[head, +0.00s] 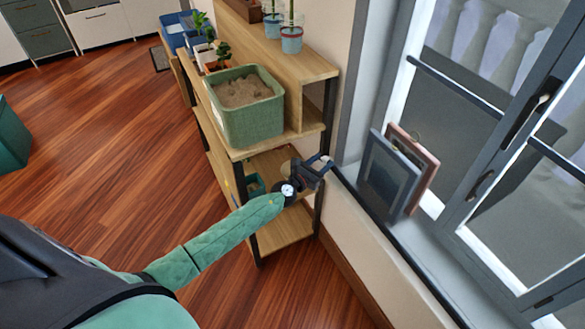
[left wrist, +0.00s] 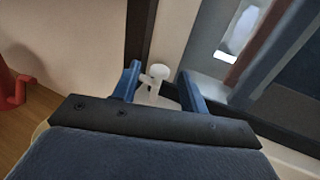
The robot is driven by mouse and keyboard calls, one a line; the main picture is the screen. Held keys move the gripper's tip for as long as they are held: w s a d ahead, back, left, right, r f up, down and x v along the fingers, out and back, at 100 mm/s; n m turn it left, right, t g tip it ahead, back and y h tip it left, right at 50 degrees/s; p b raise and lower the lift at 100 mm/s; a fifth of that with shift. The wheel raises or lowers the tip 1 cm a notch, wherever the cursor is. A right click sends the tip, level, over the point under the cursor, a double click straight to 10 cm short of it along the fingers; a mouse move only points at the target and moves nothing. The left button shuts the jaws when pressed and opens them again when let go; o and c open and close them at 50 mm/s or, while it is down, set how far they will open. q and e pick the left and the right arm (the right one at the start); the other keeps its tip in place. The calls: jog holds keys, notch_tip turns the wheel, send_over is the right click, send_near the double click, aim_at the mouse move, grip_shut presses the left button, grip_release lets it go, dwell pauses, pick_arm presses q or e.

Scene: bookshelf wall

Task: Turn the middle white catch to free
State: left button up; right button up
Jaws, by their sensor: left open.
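A small white catch (left wrist: 157,73) with a rounded knob and a short side arm shows in the left wrist view, beside a dark upright post. It lies in the gap between the two blue fingers of my left gripper (left wrist: 159,80), nearer the left finger. Whether it touches that finger I cannot tell. My left gripper (head: 320,167) is open and, in the head view, stands at the wall end of the shelf unit, beside the window sill. The catch is too small or hidden to make out there. Only one white catch shows. My right gripper is not in view.
The wooden shelf unit (head: 316,68) carries a green tub (head: 248,122) of soil and potted plants. A red object (left wrist: 12,88) stands at left in the wrist view. The wooden floor (head: 100,120) is largely clear.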

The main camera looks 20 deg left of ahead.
pick_arm(q)
jog(key=v, duration=0.7)
jog(key=a+r+t+y, duration=0.2)
jog(key=a+y, duration=0.4)
jog(key=y, duration=0.1)
jog(key=shift+w+r+t+y+b, duration=0.3)
jog(key=shift+a+n, duration=0.1)
jog(key=shift+n, duration=0.2)
